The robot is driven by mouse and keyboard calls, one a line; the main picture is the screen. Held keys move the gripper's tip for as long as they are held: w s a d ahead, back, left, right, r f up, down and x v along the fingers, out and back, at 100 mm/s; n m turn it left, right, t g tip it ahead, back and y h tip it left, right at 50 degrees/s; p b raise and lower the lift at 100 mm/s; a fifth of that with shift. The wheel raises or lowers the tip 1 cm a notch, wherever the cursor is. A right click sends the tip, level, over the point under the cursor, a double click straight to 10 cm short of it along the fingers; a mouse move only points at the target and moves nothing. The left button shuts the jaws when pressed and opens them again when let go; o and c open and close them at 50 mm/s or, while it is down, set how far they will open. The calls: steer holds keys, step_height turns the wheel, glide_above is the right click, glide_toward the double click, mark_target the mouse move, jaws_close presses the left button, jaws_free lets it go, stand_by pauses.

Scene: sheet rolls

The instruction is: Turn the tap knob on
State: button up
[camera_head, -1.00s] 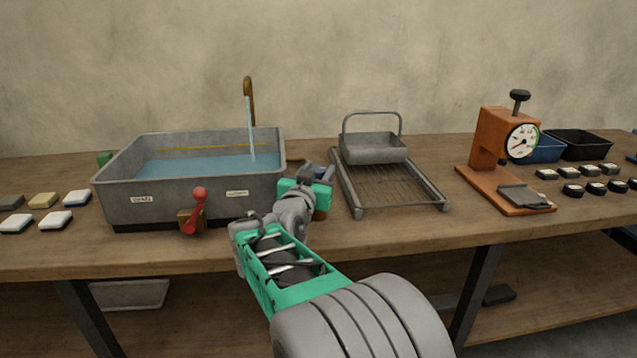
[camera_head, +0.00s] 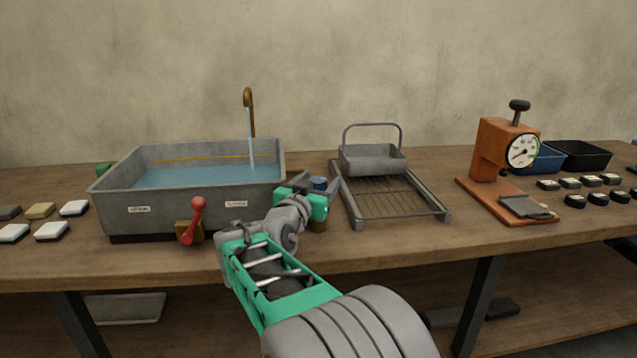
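The tap's curved brass spout (camera_head: 249,98) stands behind the grey sink, and a stream of water (camera_head: 251,135) runs from it into the sink. A blue knob (camera_head: 319,183) tops a brass-coloured post (camera_head: 318,224) just right of the sink. My gripper (camera_head: 325,184) is at this knob, with its grey fingers apart on either side of it. The green hand hides much of the post, and I cannot tell whether the fingers touch the knob. A red lever (camera_head: 195,218) on a brass block is on the sink's front.
The grey sink (camera_head: 165,219) holds blue water. A wire rack (camera_head: 400,205) with a handled grey basket (camera_head: 372,158) stands right of my gripper. An orange dial press (camera_head: 491,150) is farther right. Bare wood (camera_head: 380,238) lies along the table's front edge.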

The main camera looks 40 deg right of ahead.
mark_target(315, 186)
steer(key=v, duration=0.8)
